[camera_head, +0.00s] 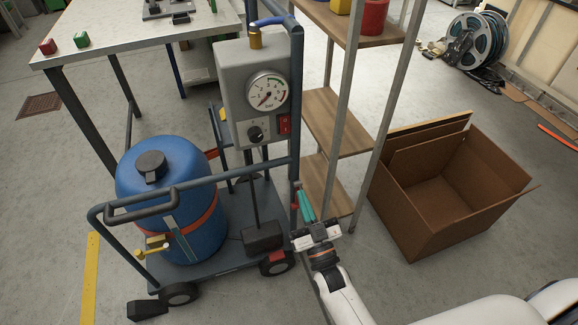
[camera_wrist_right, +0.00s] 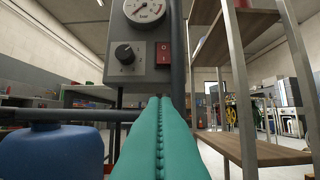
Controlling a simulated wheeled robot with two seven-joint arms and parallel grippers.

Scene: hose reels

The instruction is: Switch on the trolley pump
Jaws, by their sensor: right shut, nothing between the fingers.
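The trolley pump carries a blue tank (camera_head: 170,205) and a grey control box (camera_head: 232,62) on an upright post. The box has a round gauge (camera_head: 267,91), a black knob (camera_head: 256,132) and a red rocker switch (camera_head: 285,124). In the right wrist view the red switch (camera_wrist_right: 163,53) sits right of the black knob (camera_wrist_right: 125,54). My right gripper (camera_head: 305,190) has teal fingers, shut and empty, below and slightly right of the switch, apart from it. In the wrist view its fingers (camera_wrist_right: 160,125) point toward the box, below the switch. My left gripper is not in view.
A metal shelf with wooden boards (camera_head: 335,122) stands close on the right of the box. An open cardboard box (camera_head: 445,190) lies on the floor further right. The trolley's handrail (camera_head: 215,178) runs across in front. A workbench (camera_head: 130,40) stands behind left.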

